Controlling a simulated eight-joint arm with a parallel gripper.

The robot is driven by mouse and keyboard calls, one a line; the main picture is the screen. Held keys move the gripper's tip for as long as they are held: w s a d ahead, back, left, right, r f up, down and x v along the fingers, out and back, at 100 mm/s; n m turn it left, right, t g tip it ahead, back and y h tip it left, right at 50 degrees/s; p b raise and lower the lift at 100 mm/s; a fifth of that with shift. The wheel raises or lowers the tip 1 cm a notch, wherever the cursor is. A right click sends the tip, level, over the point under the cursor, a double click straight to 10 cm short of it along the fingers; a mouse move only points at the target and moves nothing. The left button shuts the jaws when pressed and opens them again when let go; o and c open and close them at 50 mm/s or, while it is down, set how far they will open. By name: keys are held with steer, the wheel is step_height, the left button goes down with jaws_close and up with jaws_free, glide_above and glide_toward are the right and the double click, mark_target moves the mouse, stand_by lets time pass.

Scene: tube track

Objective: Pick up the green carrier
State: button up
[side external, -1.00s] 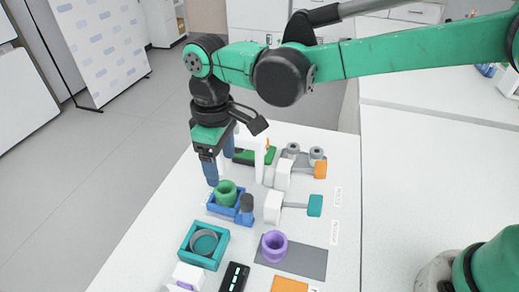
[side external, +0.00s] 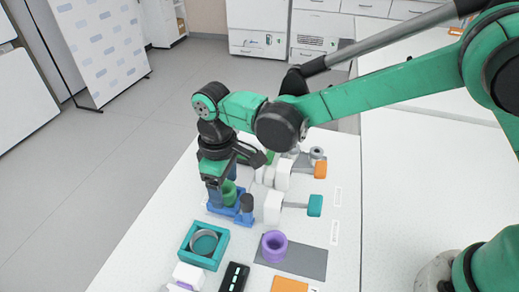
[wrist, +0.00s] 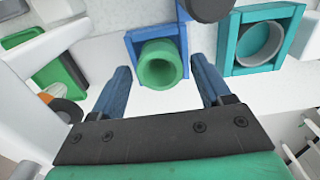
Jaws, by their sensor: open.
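The green carrier (side external: 230,193) is a short hollow cylinder sitting upright in a blue square holder (side external: 217,211). In the wrist view the carrier (wrist: 158,68) shows its open top, with the blue holder (wrist: 131,41) around its far part. My gripper (side external: 224,190) is low at the holder, pointing down. In the wrist view my gripper (wrist: 160,66) is open, with one blue finger on each side of the carrier. Gaps show between fingers and carrier there. The arm partly hides the carrier in the side view.
A dark post (side external: 247,203) stands at the holder's right corner. A teal box (side external: 222,246) holds a grey ring. A purple ring (side external: 274,245) sits on a grey pad (side external: 312,261). White blocks with teal (side external: 315,205) and orange (side external: 320,169) ends stand to the right.

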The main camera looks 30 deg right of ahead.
steer(key=c, duration=0.8)
steer(key=shift+r, duration=2.8)
